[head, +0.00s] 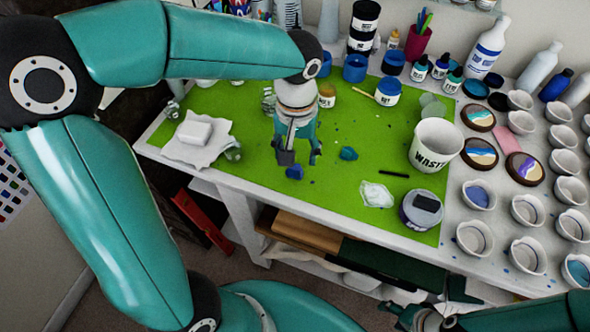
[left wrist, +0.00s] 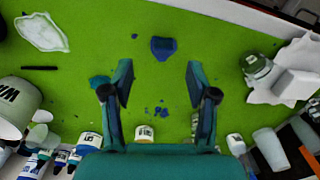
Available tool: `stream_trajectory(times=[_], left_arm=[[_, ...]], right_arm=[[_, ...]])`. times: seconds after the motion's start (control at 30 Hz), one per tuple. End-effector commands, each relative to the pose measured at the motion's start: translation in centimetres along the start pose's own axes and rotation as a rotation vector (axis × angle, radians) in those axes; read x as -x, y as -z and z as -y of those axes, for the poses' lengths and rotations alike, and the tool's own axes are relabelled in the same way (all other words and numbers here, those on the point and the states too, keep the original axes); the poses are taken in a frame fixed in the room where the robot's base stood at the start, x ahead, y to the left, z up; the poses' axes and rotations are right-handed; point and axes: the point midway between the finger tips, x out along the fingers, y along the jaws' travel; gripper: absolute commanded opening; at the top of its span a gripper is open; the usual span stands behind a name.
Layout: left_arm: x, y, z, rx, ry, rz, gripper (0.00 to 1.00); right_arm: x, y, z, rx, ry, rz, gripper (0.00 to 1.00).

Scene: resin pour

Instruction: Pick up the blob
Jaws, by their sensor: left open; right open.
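A dark blue blob (head: 294,172) lies on the green mat (head: 240,100) near its front edge. A teal blob (head: 348,153) lies to its right. My left gripper (head: 300,157) is open and empty above the mat, close to the blue blob. In the left wrist view the blue blob (left wrist: 163,48) shows just beyond and between the open fingertips (left wrist: 159,75). The teal blob (left wrist: 99,81) is partly hidden by the left finger there. My right gripper (head: 428,308) is at the bottom edge, away from the mat, open and partly out of view.
A white WASTE cup (head: 436,146), a black stick (head: 394,174), a clear crumpled piece (head: 376,195) and a lidded jar (head: 420,210) are to the right. A white block on a cloth (head: 198,140) is to the left. Bottles and jars line the back; several small cups fill the right.

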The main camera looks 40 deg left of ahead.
Motion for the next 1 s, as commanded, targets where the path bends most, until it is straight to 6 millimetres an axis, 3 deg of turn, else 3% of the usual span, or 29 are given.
stream_trajectory(times=[0.1,0.37,0.7,0.93,1.0], left_arm=[[-1.6,0.0,0.0,0.000,0.001,0.002,0.58],[-3.1,0.1,0.1,-0.001,0.001,0.002,0.58],[-7.3,0.2,0.4,-0.004,-0.001,0.003,0.58],[-7.5,0.3,0.3,-0.004,-0.003,0.001,0.58],[-7.5,0.3,0.3,-0.004,-0.003,0.001,0.50]], right_arm=[[0.0,0.0,0.0,0.000,0.000,0.000,0.57],[0.2,0.0,0.1,0.000,0.000,0.000,0.57],[0.8,0.0,0.3,0.000,0.000,0.000,0.57],[0.8,0.0,0.3,0.000,0.000,0.000,0.57],[0.8,0.0,0.3,0.000,0.000,0.000,0.57]])
